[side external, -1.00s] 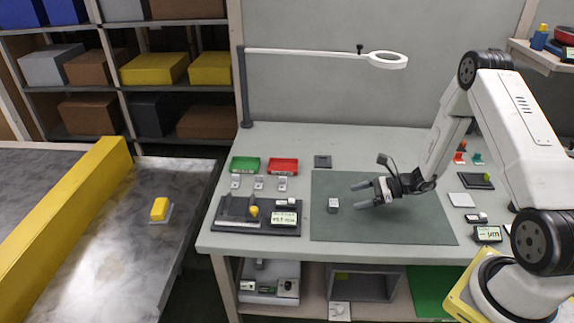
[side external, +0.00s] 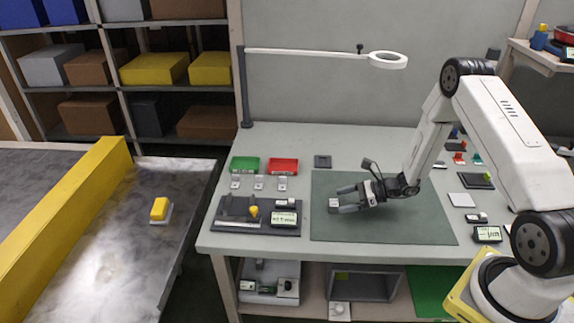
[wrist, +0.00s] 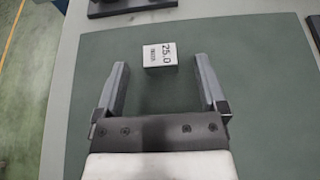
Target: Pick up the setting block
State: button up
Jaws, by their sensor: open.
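The setting block is a small light-grey block (wrist: 160,57) marked "25.0" in the wrist view. It lies on the dark green mat (wrist: 240,60), just beyond the fingertips and between their lines. My gripper (wrist: 160,83) is open and empty, with one finger on each side. In the side external view my gripper (side external: 345,199) is low over the mat, its fingers pointing left at the block (side external: 333,205). The block is partly covered by the fingers there, and I cannot tell whether they touch it.
A dark gauge stand with a display (side external: 285,218) stands left of the mat. Green (side external: 245,164) and red (side external: 283,165) trays lie behind it. Small items and another display (side external: 488,234) lie right of the mat. A magnifier lamp (side external: 387,60) hangs above. Most of the mat is clear.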

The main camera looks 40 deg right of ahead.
aim_at(334, 202)
jog(key=shift+x, duration=1.75)
grip_shut()
